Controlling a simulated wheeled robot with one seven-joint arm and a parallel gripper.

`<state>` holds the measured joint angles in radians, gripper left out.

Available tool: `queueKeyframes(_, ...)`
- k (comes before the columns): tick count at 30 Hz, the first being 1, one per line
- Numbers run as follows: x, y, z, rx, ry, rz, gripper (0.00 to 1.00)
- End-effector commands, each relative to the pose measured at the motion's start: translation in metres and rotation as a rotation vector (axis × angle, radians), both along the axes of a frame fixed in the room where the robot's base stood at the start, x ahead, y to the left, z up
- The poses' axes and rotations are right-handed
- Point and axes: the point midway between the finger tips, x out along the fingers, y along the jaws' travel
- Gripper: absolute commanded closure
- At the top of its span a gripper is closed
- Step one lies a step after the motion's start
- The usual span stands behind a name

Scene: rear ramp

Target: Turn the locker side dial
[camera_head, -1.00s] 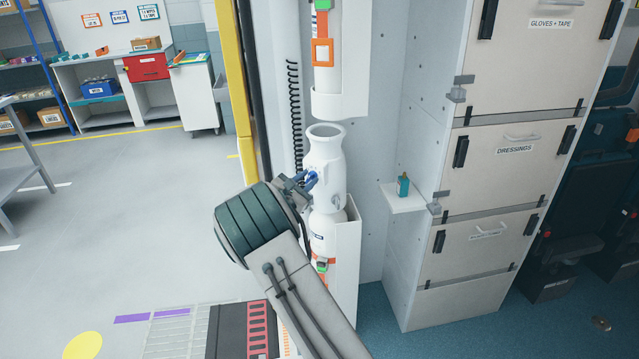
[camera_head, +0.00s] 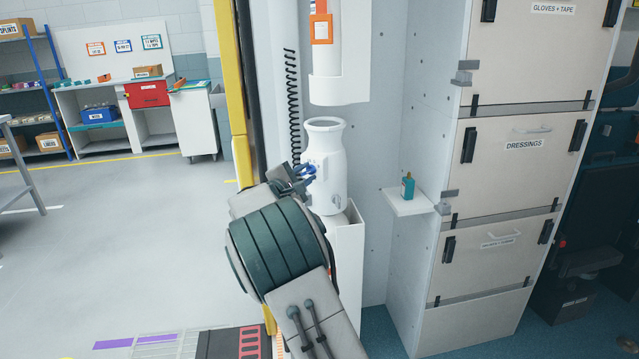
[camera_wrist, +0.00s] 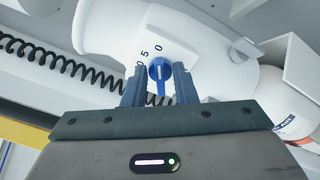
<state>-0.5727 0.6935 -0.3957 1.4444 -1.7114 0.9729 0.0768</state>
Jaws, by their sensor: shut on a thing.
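A blue dial (camera_wrist: 160,72) with a pale pointer line sits on a white, bottle-shaped body (camera_head: 326,160) beside the wall. Dark printed digits stand around it in the wrist view, including 5 and 0. My gripper (camera_wrist: 160,84) is shut on the blue dial, one finger at each side. In the head view my gripper (camera_head: 304,176) meets the body's left side, and a little of the dial (camera_head: 312,168) shows blue. The pointer line looks roughly upright in the wrist view.
A tall locker (camera_head: 512,175) with several latched doors stands to the right. A small shelf (camera_head: 409,203) holds a teal bottle (camera_head: 407,187). A white housing (camera_head: 339,85) hangs above the body. A black coiled cord (camera_head: 292,110) hangs at left. The floor (camera_head: 120,240) further left is clear.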

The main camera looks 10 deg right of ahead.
Motion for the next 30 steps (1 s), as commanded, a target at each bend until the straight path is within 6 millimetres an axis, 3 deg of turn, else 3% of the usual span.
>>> queueKeyframes(1,-0.0009,-0.0026,-0.0068,0.009,-0.001,-0.007,0.97)
queueKeyframes(19,-0.0006,-0.0036,-0.0026,0.032,-0.024,-0.007,1.0)
queueKeyframes(22,-0.0004,-0.0036,-0.0021,0.032,-0.025,-0.007,0.7)
queueKeyframes(30,0.0,-0.0019,0.0012,0.03,-0.029,-0.003,0.7)
